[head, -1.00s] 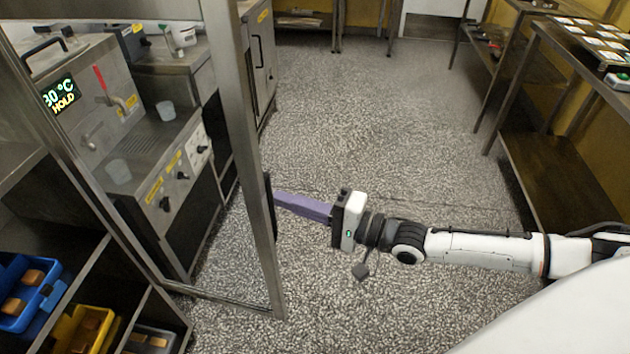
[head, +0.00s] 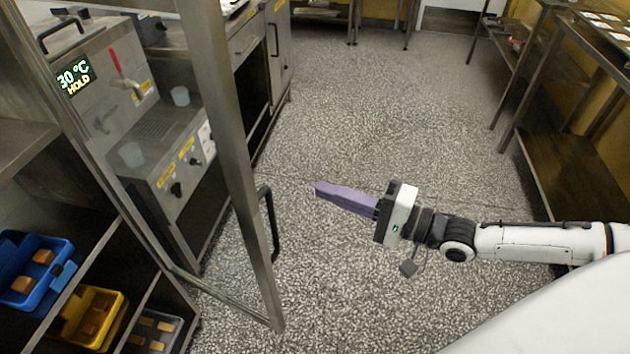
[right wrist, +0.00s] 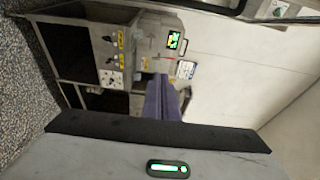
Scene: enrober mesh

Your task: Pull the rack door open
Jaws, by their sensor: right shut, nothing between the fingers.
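The rack door (head: 236,165) is a metal-framed, see-through door standing ajar at the left of the head view. Its dark handle (head: 270,222) is on the edge facing my right gripper. My right gripper (head: 318,188) has purple fingers, shut and empty, to the right of the handle and apart from it. The fingers also show in the right wrist view (right wrist: 163,98), pointing toward the machine beyond. The rack (head: 140,300) is behind and left of the door. My left gripper is not in view.
Blue (head: 32,272) and yellow (head: 92,318) trays with brown blocks sit on the rack shelves. A steel machine (head: 125,110) with a temperature display stands behind the door. Steel tables (head: 572,165) line the right wall. The speckled floor (head: 390,120) between is clear.

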